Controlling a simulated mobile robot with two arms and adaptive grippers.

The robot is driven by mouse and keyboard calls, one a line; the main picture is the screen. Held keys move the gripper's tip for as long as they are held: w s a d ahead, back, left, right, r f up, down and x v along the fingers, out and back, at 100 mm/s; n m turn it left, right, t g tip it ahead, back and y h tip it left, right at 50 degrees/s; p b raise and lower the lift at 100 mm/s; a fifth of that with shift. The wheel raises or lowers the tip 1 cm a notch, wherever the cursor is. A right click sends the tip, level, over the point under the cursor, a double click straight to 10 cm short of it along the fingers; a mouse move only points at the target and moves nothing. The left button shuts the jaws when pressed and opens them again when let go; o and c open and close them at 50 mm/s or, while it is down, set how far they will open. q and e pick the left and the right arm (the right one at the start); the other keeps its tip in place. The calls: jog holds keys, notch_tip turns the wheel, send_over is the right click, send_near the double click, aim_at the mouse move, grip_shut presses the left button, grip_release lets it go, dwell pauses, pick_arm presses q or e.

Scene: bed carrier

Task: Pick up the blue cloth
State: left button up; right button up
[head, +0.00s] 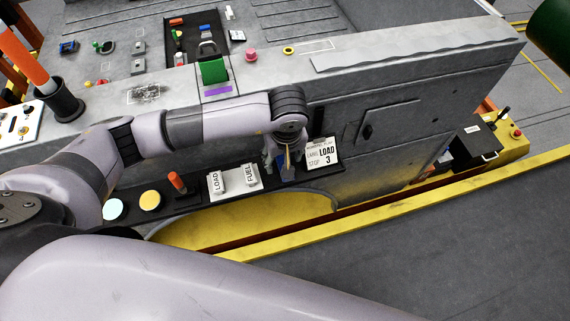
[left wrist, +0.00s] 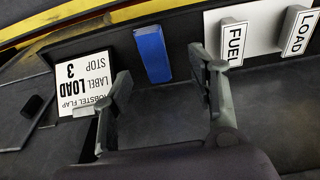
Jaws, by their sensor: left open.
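The blue cloth (left wrist: 153,53) shows in the left wrist view as a small folded blue strip against the dark ledge, between the label card and the FUEL block. In the head view the cloth (head: 281,171) is mostly hidden behind my gripper. My left gripper (left wrist: 160,84) is open and empty, with one finger to each side of the cloth's line and the cloth just beyond the fingertips. In the head view my left gripper (head: 279,156) points down at the ledge. I see no clear contact with the cloth. My right gripper is not in view.
The white label card (head: 322,153) stands right of the cloth in the head view. The LOAD and FUEL blocks (head: 233,180) and an orange-handled tool (head: 177,183) are to its left. The grey bed wall (head: 420,85) rises close behind. A yellow rail (head: 420,192) runs in front.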

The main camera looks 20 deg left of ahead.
pick_arm(q)
jog(key=shift+w+d+f+p, duration=0.1)
jog(key=shift+f+p, duration=0.2)
jog(key=shift+f, duration=0.1)
jog(key=f, duration=0.1)
jog(key=w+f+p, duration=0.1)
jog(key=f, duration=0.1)
jog(key=shift+f, duration=0.6)
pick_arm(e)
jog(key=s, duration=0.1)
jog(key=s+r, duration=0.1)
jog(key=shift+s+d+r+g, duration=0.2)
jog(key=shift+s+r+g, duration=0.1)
pick_arm(q)
jog(key=shift+c, duration=0.2)
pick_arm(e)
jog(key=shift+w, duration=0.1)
pick_arm(q)
jog(key=c, duration=1)
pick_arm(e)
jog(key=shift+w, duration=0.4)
pick_arm(q)
jog(key=shift+r, duration=0.1)
